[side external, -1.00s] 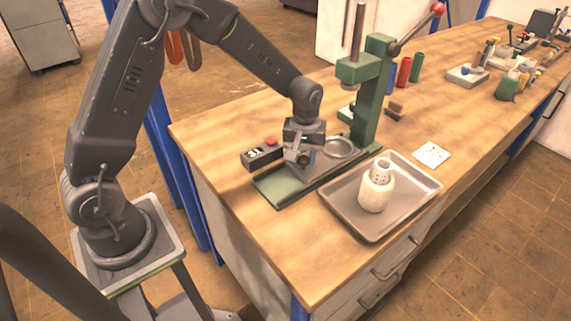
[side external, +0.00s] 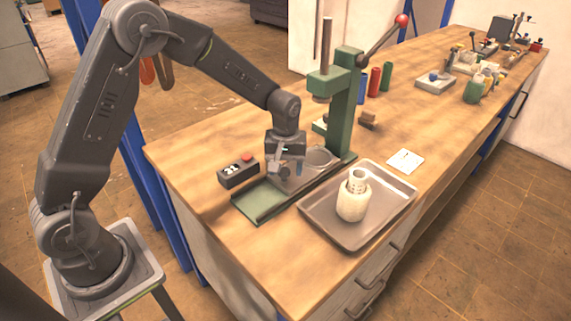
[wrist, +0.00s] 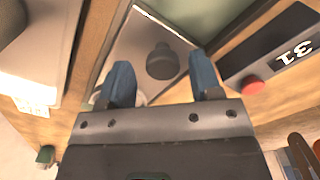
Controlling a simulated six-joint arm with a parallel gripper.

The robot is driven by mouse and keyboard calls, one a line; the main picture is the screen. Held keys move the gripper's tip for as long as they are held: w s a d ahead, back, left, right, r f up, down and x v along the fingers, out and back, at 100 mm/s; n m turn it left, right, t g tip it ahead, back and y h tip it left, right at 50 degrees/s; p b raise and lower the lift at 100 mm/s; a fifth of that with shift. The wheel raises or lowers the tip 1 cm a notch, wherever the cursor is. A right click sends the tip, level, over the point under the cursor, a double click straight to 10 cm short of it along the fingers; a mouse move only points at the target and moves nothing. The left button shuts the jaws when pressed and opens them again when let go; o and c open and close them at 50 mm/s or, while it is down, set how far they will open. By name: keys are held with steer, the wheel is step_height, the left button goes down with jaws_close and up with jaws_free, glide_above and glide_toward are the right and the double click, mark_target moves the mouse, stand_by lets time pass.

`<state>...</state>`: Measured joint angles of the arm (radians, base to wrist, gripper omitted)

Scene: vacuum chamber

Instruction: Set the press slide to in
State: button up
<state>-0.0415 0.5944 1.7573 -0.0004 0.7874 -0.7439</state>
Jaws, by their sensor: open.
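The green press (side external: 343,112) stands on the bench with a lever and a low railed base (side external: 250,205). Its pale slide plate (wrist: 138,48) lies between the rails, with a round plate or ring (side external: 318,158) at the column end. The dark slide knob (wrist: 162,61) shows in the wrist view between my fingertips and ahead of them. My gripper (side external: 285,172) is low over the slide, pointing down; its two blue fingers are apart and empty in the wrist view (wrist: 162,84). I cannot tell whether a finger touches the knob.
A metal tray (side external: 318,212) with a white bottle-like part (side external: 353,198) lies right of the press base. A control box (side external: 238,173) with a red button stands close on the left. Coloured cylinders (side external: 375,82) stand behind the press. The bench front left is clear.

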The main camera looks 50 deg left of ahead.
step_height(320, 180, up, 14)
stand_by(0.5)
steer(key=s+d+r+m+t, duration=0.1)
steer(key=s+r+m, duration=0.1)
steer(key=s+r, duration=0.3)
steer(key=s+r+m+t, duration=0.2)
steer(key=s, duration=0.5)
steer(key=s+f+m+t, duration=0.1)
steer(key=s+m, duration=0.4)
steer(key=s, duration=0.8)
steer(key=shift+d+t, duration=0.45)
steer(key=shift+t, duration=0.35)
